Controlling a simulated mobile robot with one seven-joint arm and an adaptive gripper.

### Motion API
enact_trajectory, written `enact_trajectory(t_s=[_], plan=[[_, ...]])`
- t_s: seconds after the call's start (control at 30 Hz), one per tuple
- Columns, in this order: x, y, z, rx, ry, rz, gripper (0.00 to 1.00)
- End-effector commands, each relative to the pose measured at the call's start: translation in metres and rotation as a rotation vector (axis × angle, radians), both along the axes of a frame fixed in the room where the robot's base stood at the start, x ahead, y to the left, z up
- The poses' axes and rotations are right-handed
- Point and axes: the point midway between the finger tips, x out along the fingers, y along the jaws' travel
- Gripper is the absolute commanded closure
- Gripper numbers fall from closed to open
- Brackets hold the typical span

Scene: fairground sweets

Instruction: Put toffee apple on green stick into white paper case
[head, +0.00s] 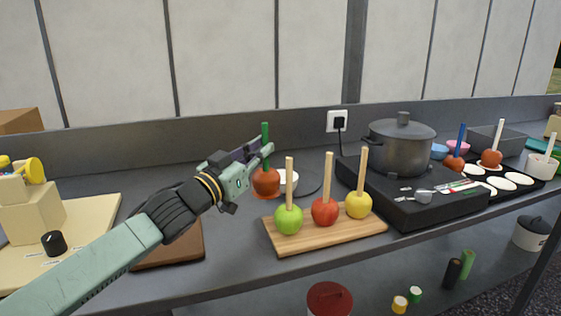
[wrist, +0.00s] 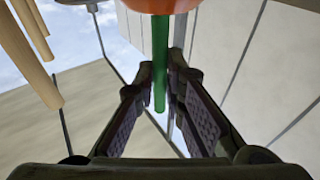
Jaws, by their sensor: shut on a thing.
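The toffee apple (head: 266,183) is orange-brown, on an upright green stick (head: 265,133). My gripper (head: 263,152) is shut on the stick just above the apple. In the wrist view the green stick (wrist: 160,60) runs between my fingers, with the apple (wrist: 160,4) cut off at the top edge. I cannot tell whether the apple touches the worktop. White paper cases (head: 505,182) lie flat on a black tray (head: 540,181) at the far right. Two other toffee apples, on a blue stick (head: 461,138) and a pale stick (head: 499,135), stand by them.
A wooden board (head: 334,236) with green, red and yellow apples on pale sticks stands front centre. A black hob (head: 412,211) with a grey pot (head: 400,150) lies between my gripper and the tray.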

Motion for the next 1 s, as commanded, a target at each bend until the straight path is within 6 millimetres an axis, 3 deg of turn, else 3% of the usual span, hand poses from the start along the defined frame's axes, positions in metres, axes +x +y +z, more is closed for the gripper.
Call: enact_trajectory(t_s=[0.3, 0.5, 0.73, 1.0], plan=[[0.083, -0.029, -0.003, -0.001, 0.001, -0.003, 1.00], [0.119, -0.039, -0.008, 0.000, 0.000, -0.001, 1.00], [0.127, -0.041, -0.018, -0.002, 0.002, -0.001, 1.00], [0.126, -0.041, -0.047, -0.001, -0.001, 0.000, 1.00]])
